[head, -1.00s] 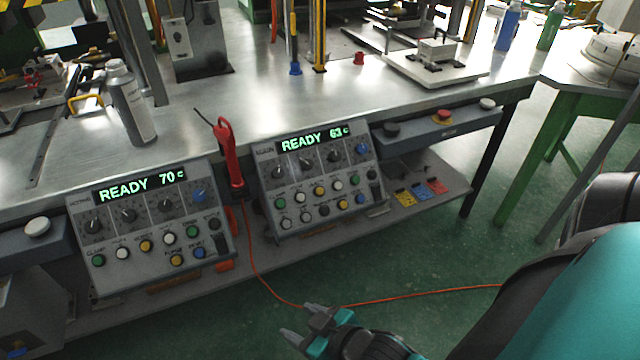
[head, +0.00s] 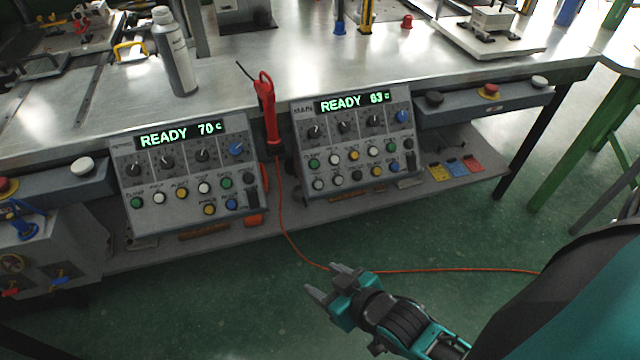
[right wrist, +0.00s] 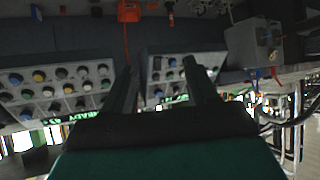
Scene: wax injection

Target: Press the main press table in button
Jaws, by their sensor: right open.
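The main press control panel (head: 350,170) is the right-hand one of two grey panels on the table's front, with a lit display reading READY 63 c. Its face has knobs above and rows of coloured buttons (head: 352,156) below; the small labels are too small to read. My right gripper (head: 328,282) is open and empty, in front of and below this panel, apart from it. My left gripper is not in view.
The left panel (head: 188,178) reads READY 70 c. A red tool (head: 266,115) hangs between the panels, its orange cord crossing the floor behind my right gripper. A spray can (head: 175,55) stands on the metal table (head: 235,75).

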